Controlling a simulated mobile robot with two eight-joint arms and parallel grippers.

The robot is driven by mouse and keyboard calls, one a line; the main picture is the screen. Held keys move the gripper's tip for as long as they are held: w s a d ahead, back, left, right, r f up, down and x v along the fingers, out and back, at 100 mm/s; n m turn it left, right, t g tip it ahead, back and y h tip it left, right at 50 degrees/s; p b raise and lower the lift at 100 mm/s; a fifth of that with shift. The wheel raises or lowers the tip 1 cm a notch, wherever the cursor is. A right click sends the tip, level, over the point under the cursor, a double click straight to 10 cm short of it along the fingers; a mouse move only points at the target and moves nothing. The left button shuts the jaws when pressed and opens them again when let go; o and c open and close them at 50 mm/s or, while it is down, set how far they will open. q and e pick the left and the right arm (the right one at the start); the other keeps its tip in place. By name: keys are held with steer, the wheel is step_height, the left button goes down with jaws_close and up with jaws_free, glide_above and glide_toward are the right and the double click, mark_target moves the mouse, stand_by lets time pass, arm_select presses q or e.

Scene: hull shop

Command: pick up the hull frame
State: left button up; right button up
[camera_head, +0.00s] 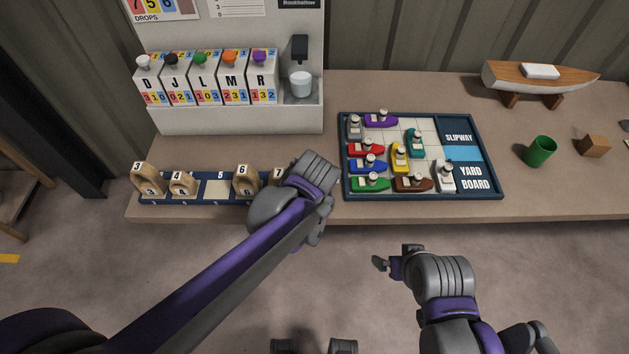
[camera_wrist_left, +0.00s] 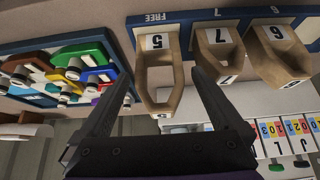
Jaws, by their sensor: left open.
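A wooden hull frame (camera_wrist_left: 157,42) marked 5 stands at the slot labelled FREE on the blue rack (camera_head: 218,199). My left gripper (camera_wrist_left: 161,78) is open, with one fingertip near each side of this frame in the left wrist view. I cannot tell whether the fingers touch it. In the head view my left wrist and arm hide this frame. Slot 5 of the rack is empty. My right gripper (camera_head: 387,263) hangs in front of the bench; I cannot tell whether it is open or shut.
Frames 3 (camera_head: 148,180), 4 (camera_head: 183,185), 6 (camera_head: 246,181) and 7 (camera_wrist_left: 218,40) stand on the rack. The yard board (camera_head: 473,184) with toy boats lies right of my left wrist. Behind are a dispenser (camera_head: 228,119), a green cup (camera_head: 539,151) and a model hull (camera_head: 535,78).

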arm_select(q)
steer(key=x, duration=0.5)
steer(key=shift+w+d+f, duration=0.1)
steer(key=shift+w+f, duration=0.1)
steer(key=shift+f, duration=0.15)
steer(key=c, duration=1.3)
